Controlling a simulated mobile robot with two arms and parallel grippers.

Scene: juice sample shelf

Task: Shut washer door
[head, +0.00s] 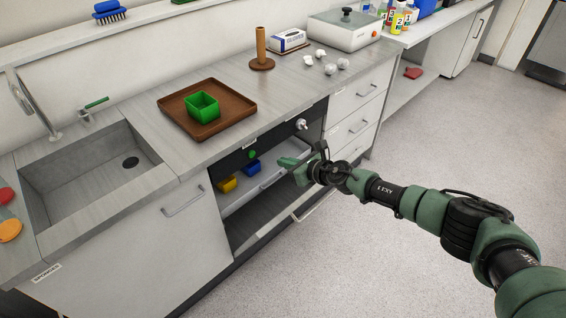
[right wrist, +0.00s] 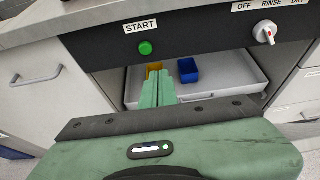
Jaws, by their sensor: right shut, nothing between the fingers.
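The washer is under the counter, with a black front panel (head: 238,160) that carries a green start button (right wrist: 146,48) and a dial (right wrist: 265,32). Below the panel the washer is open. A pale rack (head: 245,194) inside holds a yellow cup (head: 227,184) and a blue cup (head: 252,168). The door seems to be the dark flap (head: 262,216) lowered below the rack, with a handle (head: 311,208) at its outer edge. My right gripper (head: 288,164) is shut and empty, in front of the opening. It also shows in the right wrist view (right wrist: 159,88). My left gripper is out of view.
A brown tray (head: 170,107) with a green container (head: 202,105) stands on the counter above. A sink (head: 90,170) is at left, and drawers (head: 352,125) are right of the washer. The floor (head: 440,130) at right is clear.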

